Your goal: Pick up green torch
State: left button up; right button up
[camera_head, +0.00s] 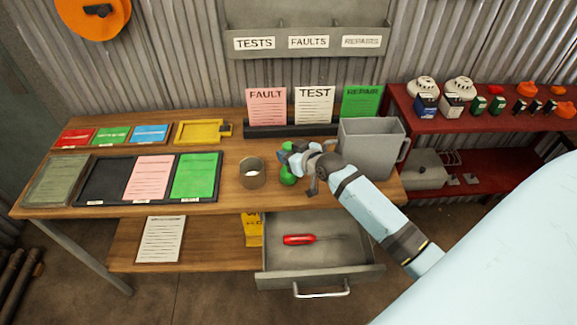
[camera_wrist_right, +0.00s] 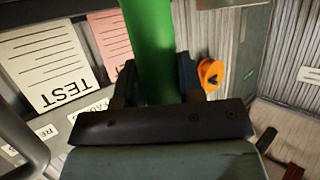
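The green torch (camera_head: 288,178) is upright at the workbench's front, right of a round tan container. Its middle is hidden behind my right gripper (camera_head: 298,160), with green showing above and below. In the right wrist view the green torch (camera_wrist_right: 150,45) runs between the two dark fingers of my right gripper (camera_wrist_right: 160,85), which appear to touch it on both sides. I cannot tell whether the torch's base touches the bench. My left gripper is not in view.
The round container (camera_head: 252,173) stands close left of the torch. A grey jug (camera_head: 370,150) stands behind the right arm. Trays with coloured cards (camera_head: 150,177) lie left; a red shelf (camera_head: 425,121) stands right.

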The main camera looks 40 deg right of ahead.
grip_shut()
